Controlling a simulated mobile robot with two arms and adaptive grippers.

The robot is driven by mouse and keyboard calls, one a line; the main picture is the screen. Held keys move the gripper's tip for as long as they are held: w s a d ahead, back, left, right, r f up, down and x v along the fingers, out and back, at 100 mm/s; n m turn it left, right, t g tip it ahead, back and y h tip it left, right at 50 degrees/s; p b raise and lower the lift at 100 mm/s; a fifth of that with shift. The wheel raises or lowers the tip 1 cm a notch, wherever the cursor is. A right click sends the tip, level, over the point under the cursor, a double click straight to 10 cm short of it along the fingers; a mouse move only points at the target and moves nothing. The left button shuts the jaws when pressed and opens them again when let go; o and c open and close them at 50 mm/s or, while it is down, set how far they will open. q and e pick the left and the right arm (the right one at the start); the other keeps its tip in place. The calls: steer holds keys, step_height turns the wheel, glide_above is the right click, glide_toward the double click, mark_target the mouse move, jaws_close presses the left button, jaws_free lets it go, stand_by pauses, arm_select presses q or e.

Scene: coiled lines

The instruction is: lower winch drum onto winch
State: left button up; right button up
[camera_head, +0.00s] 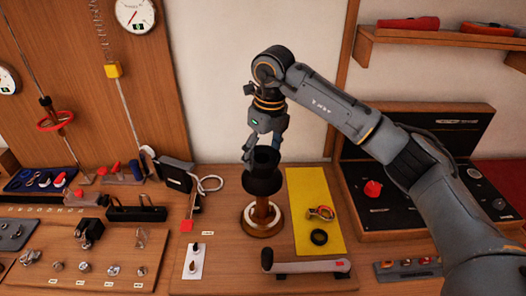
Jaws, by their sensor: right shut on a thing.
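My right gripper (264,142) reaches in from the right and points down over the bench. It is shut on the black winch drum (263,182), a dark flared cylinder that hangs below the fingers. The winch (262,214) stands directly below, with a brass-brown upright post and a round base with a pale rim. The drum's lower edge is at the top of the post and hides it. I cannot tell whether they touch. My left gripper is not in view.
A yellow mat (309,188) right of the winch holds a brass-coloured ring part (321,213) and a black ring (319,237). A winch handle (306,267) lies in front. A black panel with a red knob (372,189) is at right. Boards with small fittings fill the left.

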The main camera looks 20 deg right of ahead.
steer(key=shift+f, duration=0.25)
steer(key=shift+f+b, duration=4.75)
steer(key=shift+f, duration=1.65)
steer(key=shift+f, duration=0.1)
steer(key=o, duration=1.3)
steer(key=shift+o, duration=0.5)
steer(key=shift+s, duration=0.1)
